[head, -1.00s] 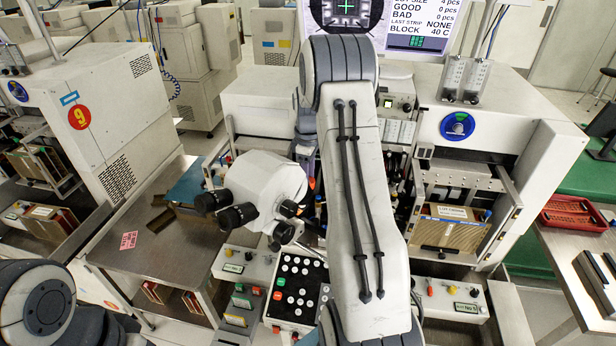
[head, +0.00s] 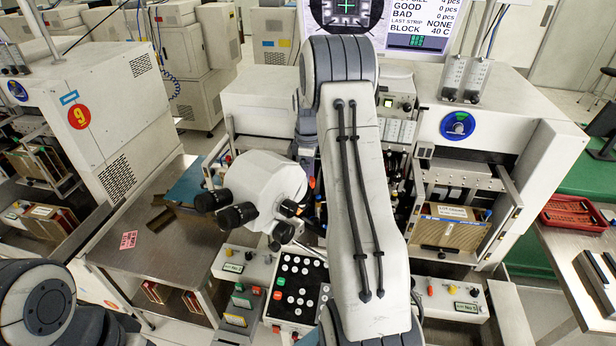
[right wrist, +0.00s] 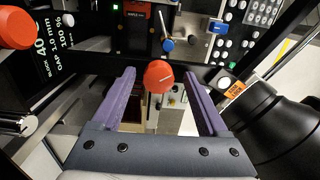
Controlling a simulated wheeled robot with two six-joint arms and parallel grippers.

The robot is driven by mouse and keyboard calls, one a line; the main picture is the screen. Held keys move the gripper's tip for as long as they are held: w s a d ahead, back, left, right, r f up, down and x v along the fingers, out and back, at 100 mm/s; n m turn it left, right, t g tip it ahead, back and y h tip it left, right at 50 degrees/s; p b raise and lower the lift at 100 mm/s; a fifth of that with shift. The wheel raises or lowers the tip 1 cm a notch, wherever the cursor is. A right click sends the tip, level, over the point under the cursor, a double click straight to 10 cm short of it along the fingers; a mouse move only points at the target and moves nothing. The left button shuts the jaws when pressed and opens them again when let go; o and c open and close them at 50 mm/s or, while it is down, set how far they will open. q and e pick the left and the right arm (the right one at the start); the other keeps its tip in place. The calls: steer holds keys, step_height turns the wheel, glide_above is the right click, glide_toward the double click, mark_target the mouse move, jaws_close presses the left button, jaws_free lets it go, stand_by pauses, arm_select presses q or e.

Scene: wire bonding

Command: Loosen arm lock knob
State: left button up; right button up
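A round red knob (right wrist: 158,76) with a pale line on its face shows in the right wrist view. It lies between the two purple fingertips of my right gripper (right wrist: 160,78), which are spread apart with visible gaps on both sides. No finger appears to touch it. A small orange label (right wrist: 234,90) sits to its right, its text too small to read surely. In the head view my right arm covers the middle and hides its gripper. Only part of my left arm shows at the lower left; its gripper is out of view.
A second red knob (right wrist: 15,27) is at the upper left of the wrist view. A blue-tipped lever (right wrist: 167,45) stands behind the first. Black cylinders (right wrist: 270,115) crowd the right side. The white microscope head (head: 265,185) is left of my arm, above a button panel (head: 297,290).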

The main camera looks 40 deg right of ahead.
steer(key=shift+r, duration=0.15)
step_height(320, 180, up, 10)
steer(key=b, duration=0.2)
steer(key=shift+r+b, duration=0.2)
steer(key=shift+b, duration=0.1)
stand_by(0.5)
